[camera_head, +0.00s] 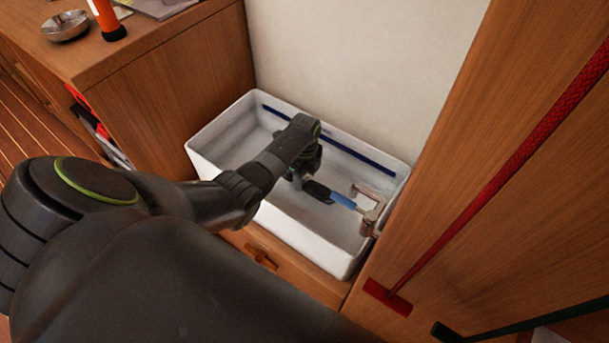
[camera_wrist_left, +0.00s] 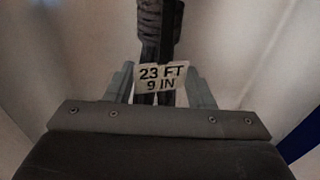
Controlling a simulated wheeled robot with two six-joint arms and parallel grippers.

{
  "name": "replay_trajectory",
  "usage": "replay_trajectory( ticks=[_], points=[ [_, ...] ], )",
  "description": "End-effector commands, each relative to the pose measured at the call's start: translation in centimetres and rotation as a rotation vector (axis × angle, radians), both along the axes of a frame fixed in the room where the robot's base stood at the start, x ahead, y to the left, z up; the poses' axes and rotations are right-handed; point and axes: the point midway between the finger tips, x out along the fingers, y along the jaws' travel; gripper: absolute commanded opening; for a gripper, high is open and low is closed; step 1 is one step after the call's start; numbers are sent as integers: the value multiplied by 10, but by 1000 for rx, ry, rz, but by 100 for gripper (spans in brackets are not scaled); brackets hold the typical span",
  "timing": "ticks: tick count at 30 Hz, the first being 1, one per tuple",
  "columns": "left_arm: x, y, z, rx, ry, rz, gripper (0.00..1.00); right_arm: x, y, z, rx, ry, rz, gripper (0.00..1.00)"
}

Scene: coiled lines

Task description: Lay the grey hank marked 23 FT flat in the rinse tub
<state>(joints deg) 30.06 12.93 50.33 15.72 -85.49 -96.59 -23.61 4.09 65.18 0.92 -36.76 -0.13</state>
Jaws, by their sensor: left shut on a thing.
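The dark grey hank (camera_wrist_left: 158,38) shows in the left wrist view, stretching away from my jaws. Its pale tag (camera_wrist_left: 161,78) reads 23 FT 9 IN. My left gripper (camera_wrist_left: 160,92) is shut on the hank, its fingers on either side near the tag. In the head view my left arm reaches down into the white rinse tub (camera_head: 310,241), with the left gripper (camera_head: 303,180) inside its walls. My arm hides most of the hank there. I cannot tell whether the hank touches the tub floor. My right gripper is not in view.
A metal clamp (camera_head: 372,207) sits at the tub's right end, beside a blue handle-like piece (camera_head: 343,201). A dark blue line (camera_head: 355,154) runs along the back wall. A wooden panel with a red strap (camera_head: 520,155) stands close on the right; a wooden cabinet (camera_head: 185,92) stands left.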

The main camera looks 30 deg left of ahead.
Motion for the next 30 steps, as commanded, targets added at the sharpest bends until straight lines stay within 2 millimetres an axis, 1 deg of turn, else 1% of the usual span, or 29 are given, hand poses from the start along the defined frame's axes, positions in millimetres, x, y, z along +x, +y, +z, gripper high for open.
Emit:
replay_trajectory(
  ticks=[5, 6, 11, 19, 22, 26, 30],
  points=[
    [1, 0, 1, 0, -1, 0, 20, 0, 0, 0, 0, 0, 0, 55],
    [0, 0, 1, 0, -1, 0, 54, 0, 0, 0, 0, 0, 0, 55],
    [0, 0, 1, 0, 0, 0, 74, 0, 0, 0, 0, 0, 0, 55],
    [0, 0, 0, 0, 1, 0, 74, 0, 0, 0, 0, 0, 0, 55],
    [0, 0, 4, 0, 0, 0, 74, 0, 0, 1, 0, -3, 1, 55],
    [2, 1, 15, 0, -1, 0, 74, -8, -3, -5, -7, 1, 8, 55],
    [3, 1, 33, 1, -2, -1, 74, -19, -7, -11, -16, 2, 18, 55]
  ],
)
